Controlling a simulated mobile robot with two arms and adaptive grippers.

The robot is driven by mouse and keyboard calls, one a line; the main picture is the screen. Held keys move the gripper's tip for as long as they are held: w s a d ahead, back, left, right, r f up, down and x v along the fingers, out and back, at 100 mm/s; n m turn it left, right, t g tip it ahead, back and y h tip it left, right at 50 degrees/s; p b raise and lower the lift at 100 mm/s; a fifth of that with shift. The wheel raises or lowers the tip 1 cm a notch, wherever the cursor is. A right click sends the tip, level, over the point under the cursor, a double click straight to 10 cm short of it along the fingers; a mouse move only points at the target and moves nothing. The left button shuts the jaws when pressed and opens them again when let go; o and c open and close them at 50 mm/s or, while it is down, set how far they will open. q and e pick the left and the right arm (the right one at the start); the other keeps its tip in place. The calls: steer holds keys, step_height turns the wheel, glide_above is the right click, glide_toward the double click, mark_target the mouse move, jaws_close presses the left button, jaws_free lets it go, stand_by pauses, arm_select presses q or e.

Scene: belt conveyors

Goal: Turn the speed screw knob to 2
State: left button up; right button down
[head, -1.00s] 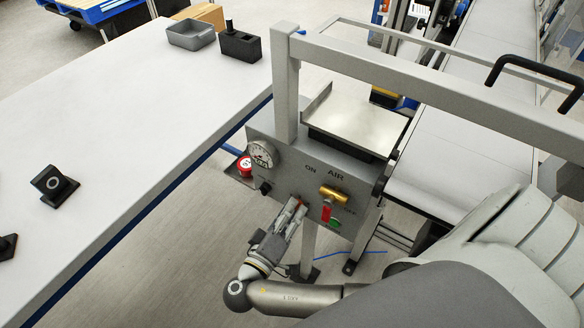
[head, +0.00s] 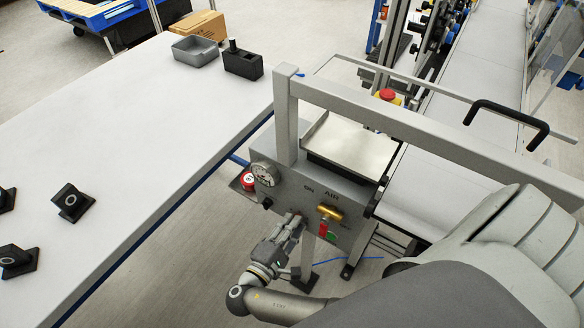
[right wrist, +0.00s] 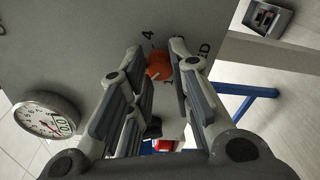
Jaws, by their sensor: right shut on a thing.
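The speed knob (right wrist: 158,65) is a round orange-red knob with a white mark on it, on the grey control panel (head: 348,196). In the right wrist view a printed "4" and the letters "ED" show beside it. My right gripper (right wrist: 160,62) has its fingers on both sides of the knob and is shut on it. In the head view the right gripper (head: 297,220) reaches the panel's lower left part and hides the knob. The number the mark points at cannot be read. My left gripper is not in view.
A round gauge (head: 265,173), a red button (head: 248,181) and a brass valve (head: 330,212) are close to the gripper on the panel. A red and green switch (head: 326,232) is just right of it. A grey frame bar (head: 430,118) crosses above. A white table (head: 130,130) stands left.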

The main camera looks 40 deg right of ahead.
steer(key=shift+n, duration=0.5)
steer(key=c, duration=1.3)
jaws_free()
steer(key=shift+a, duration=0.1)
steer(key=v, duration=0.7)
steer(key=shift+a, duration=0.2)
